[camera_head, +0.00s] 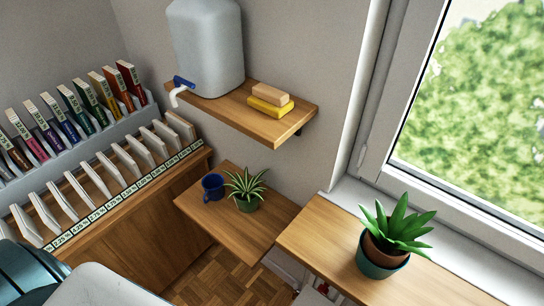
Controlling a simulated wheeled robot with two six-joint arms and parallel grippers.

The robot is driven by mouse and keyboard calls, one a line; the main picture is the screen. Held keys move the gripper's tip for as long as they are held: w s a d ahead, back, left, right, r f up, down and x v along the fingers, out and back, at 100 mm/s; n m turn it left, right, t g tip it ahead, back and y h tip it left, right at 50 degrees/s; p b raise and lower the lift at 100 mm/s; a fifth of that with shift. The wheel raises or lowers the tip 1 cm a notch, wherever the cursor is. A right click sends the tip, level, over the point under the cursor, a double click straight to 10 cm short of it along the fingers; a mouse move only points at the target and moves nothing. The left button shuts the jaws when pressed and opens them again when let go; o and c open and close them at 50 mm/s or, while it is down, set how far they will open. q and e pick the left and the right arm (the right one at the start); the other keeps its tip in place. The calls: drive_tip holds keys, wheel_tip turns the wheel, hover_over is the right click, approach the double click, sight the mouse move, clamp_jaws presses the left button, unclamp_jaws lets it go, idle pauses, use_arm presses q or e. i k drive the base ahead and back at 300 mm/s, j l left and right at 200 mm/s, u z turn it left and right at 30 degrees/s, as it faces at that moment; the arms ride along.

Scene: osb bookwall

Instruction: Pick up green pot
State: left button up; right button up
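A small green pot (247,204) with a striped spiky plant (246,182) stands upright on the lower wooden shelf, to the right of a dark blue mug. A larger teal-green pot (381,264) stands on the wooden sill board at the right. A brown inner pot (385,247) sits in it, with a thick-leaved green plant (398,226). Neither of my grippers shows in the head view, and nothing is seen touching either pot.
The blue mug (212,187) is close beside the small pot. Above hangs a shelf (275,131) with a grey water container (206,45), its tap, and yellow and tan blocks (270,101). Book racks (110,160) line the left. The lower shelf's front (238,233) is clear.

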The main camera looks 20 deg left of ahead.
sight(246, 192)
drive_tip(key=k+j+u, duration=0.1)
drive_tip(key=u, duration=0.65)
